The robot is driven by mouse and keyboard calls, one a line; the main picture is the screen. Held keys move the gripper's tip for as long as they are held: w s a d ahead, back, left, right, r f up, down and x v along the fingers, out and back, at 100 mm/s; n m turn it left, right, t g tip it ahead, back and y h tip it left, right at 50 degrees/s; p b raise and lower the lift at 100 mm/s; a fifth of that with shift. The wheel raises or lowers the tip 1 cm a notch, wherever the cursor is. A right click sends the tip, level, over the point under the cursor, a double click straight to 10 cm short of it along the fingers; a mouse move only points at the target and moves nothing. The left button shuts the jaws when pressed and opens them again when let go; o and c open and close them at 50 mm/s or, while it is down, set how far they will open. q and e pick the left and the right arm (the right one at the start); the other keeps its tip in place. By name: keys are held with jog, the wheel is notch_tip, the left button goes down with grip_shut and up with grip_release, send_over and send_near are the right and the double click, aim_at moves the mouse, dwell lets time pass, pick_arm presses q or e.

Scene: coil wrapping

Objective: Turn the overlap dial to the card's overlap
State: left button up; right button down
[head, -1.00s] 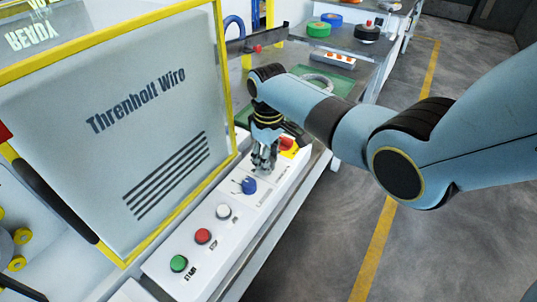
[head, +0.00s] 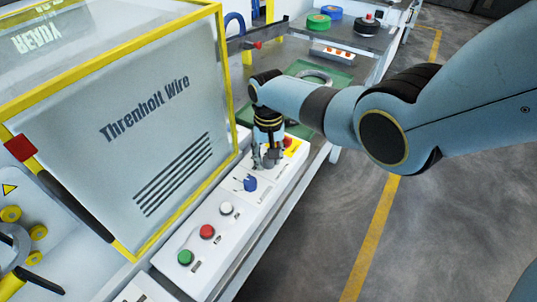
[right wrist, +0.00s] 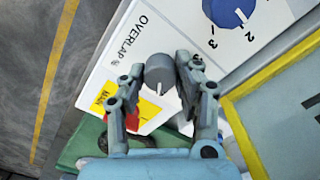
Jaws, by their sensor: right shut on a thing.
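The overlap dial (right wrist: 159,70) is a grey knob with a white pointer line, beside the printed OVERLAP % label on the white panel (right wrist: 170,25). My right gripper (right wrist: 158,80) is shut on it, one finger on each side. In the head view my right gripper (head: 268,160) points down at this dial, largely covering it. The dial's own scale cannot be read here. A blue dial (right wrist: 228,10) with the numbers 2 and 3 sits beside it, also visible in the head view (head: 250,183). I see no readable card. My left gripper is not in view.
A red button (head: 289,142) on a yellow plate (head: 296,149) lies just beyond the gripper. White (head: 226,209), red (head: 207,232) and green (head: 185,257) buttons line the near panel. The yellow-framed guard (head: 150,120) stands close on the left. Open floor lies right.

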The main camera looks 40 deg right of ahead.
jog(key=shift+m, duration=0.4)
jog(key=c, duration=0.9)
grip_release()
jog(key=shift+c, duration=0.2)
notch_tip(320, 180, up, 12)
